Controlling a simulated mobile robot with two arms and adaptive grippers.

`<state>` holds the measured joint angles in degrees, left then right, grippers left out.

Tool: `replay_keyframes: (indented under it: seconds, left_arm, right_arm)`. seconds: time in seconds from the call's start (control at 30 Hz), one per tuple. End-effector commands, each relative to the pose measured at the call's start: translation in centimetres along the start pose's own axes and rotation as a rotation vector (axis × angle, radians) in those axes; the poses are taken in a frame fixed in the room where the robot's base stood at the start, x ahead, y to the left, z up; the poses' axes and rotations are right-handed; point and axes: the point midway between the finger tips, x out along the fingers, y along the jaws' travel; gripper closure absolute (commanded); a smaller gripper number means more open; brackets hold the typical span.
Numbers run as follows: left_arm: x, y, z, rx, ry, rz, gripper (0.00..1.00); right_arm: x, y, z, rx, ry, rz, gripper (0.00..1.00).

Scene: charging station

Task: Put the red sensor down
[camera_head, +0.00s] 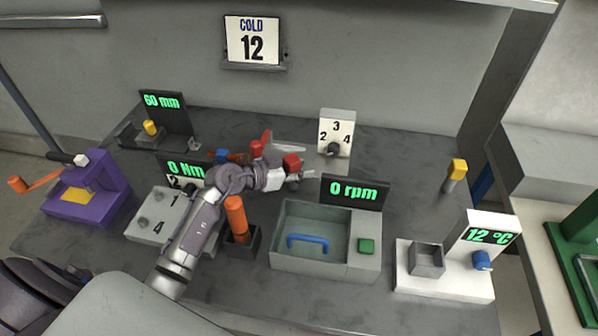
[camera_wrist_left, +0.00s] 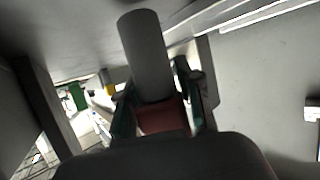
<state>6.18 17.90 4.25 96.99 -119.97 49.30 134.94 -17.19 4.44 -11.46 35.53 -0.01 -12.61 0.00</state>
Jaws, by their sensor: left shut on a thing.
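The red sensor (camera_head: 292,161) is held at my left gripper (camera_head: 300,174), above the middle of the dark bench. In the left wrist view, the red part of the sensor (camera_wrist_left: 163,118) sits between the two fingers of the left gripper (camera_wrist_left: 165,100). Its grey cylinder (camera_wrist_left: 147,55) sticks out beyond them. The left gripper is shut on the red part. My left arm hides part of the bench behind it. My right gripper does not show.
An orange-handled tool (camera_head: 236,218) stands near my arm. The bench is bare right of the dial panel (camera_head: 410,160).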

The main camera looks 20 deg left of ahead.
Motion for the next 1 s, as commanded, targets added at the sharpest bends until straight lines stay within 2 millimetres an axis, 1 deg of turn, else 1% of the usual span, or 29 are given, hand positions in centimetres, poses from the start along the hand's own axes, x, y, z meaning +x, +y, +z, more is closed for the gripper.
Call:
replay_keyframes:
  seconds: [0.03,0.37,0.4,0.53,0.57,0.9,1.0]
  left_arm:
    - [0.2,0.0,0.5,0.0,0.002,0.0,1.0]
    - [0.3,0.0,0.6,-0.001,0.002,-0.001,1.0]
    - [0.3,0.0,0.7,0.0,0.001,-0.001,0.64]
    - [0.3,0.0,0.7,0.0,0.001,-0.001,0.42]
    - [0.3,0.0,0.7,0.001,0.001,-0.001,0.4]
    - [0.2,0.0,0.5,0.002,0.003,-0.001,0.4]
    - [-1.0,-0.1,0.5,0.001,-0.001,-0.002,0.4]
  right_arm:
    - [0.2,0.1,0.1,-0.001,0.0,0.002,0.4]
    - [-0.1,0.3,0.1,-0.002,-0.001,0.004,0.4]
    - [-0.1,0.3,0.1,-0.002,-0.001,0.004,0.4]
    - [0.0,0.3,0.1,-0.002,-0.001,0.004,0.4]
    - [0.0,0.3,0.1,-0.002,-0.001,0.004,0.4]
    - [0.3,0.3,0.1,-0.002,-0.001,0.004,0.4]
    - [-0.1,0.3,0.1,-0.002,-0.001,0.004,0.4]
